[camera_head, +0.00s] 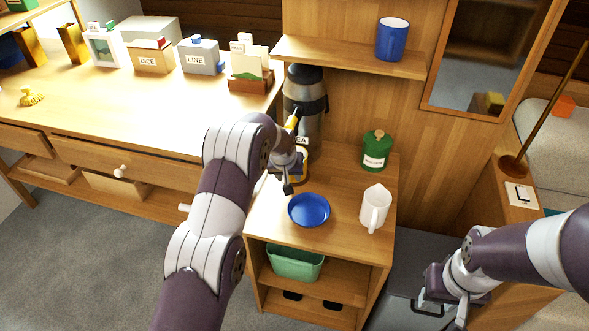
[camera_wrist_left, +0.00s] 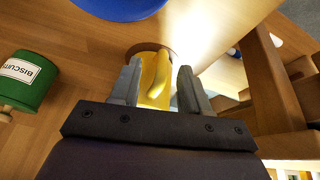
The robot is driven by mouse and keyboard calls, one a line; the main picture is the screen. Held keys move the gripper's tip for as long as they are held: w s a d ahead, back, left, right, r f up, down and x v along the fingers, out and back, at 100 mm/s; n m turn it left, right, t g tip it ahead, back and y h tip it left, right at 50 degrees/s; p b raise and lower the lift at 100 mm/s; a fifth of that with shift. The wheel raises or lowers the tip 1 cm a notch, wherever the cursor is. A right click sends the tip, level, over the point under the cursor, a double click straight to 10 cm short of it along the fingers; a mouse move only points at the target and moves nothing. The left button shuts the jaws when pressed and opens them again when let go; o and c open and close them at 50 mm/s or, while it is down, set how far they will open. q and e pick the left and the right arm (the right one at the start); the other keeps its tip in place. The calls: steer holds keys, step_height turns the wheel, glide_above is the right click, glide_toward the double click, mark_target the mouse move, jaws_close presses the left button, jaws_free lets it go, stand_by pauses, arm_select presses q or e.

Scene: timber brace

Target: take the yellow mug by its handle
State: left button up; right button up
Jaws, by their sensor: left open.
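The yellow mug (camera_head: 302,179) is mostly hidden behind my left gripper (camera_head: 287,184) on the small wooden cabinet in the head view. Only a bit of yellow shows there. In the left wrist view, a curved yellow part of the mug (camera_wrist_left: 155,78), seemingly its handle, stands between the two fingers of my left gripper (camera_wrist_left: 157,80). The fingers are apart, one on each side of it; I cannot tell whether either touches it. My right gripper (camera_head: 452,300) is at the lower right, away from the mug; its jaws are unclear.
A blue bowl (camera_head: 309,210) is close in front of the mug. A white jug (camera_head: 375,207) and a green biscuit tin (camera_head: 376,150) stand to the right. A tall grey flask (camera_head: 305,98) stands behind. A shelf (camera_head: 350,58) with a blue cup (camera_head: 392,39) overhangs the back.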

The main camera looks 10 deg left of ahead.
arm_select(q)
steer(key=shift+w+f, duration=0.1)
steer(key=shift+w, duration=0.05)
steer(key=shift+c, duration=0.9)
jaws_close()
